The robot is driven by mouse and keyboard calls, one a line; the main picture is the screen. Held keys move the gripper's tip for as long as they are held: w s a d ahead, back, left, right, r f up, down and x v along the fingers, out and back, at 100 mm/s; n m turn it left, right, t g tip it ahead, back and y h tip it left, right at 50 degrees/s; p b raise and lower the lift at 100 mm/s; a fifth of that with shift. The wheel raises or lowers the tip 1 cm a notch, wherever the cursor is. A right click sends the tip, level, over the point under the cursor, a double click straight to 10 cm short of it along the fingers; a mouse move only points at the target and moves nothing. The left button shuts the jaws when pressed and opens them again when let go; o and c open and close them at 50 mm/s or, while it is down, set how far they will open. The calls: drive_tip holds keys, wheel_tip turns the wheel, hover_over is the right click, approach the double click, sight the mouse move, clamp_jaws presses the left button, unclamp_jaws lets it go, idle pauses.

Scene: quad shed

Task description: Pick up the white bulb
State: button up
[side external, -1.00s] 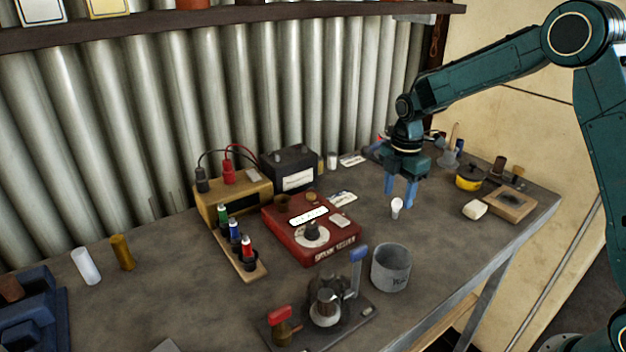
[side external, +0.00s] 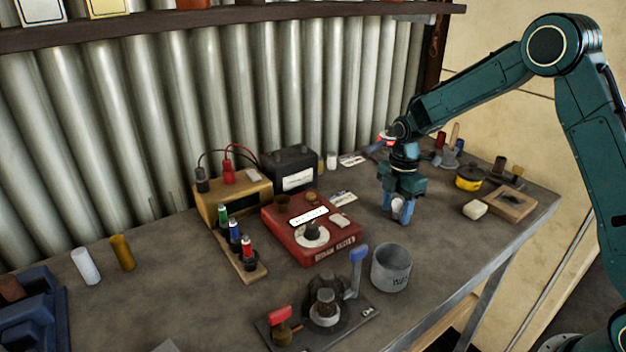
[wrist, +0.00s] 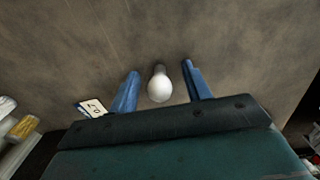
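The white bulb (side external: 397,206) stands upright on the workbench, right of the red tester box. In the wrist view the bulb (wrist: 160,87) sits between the two blue fingers of my gripper (wrist: 159,88), with a visible gap on each side. In the side view my gripper (side external: 397,212) is low over the bench around the bulb, one finger on each side. The fingers are open and do not appear to touch the bulb.
The red tester box (side external: 310,230) is to the left. A grey metal cup (side external: 391,268) stands in front. A small card (wrist: 93,107) lies near my gripper.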

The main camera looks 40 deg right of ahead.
drive_tip(key=c, duration=0.8)
drive_tip(key=shift+r, duration=0.15)
wheel_tip(320, 180, up, 20)
idle(0.4)
idle(0.4)
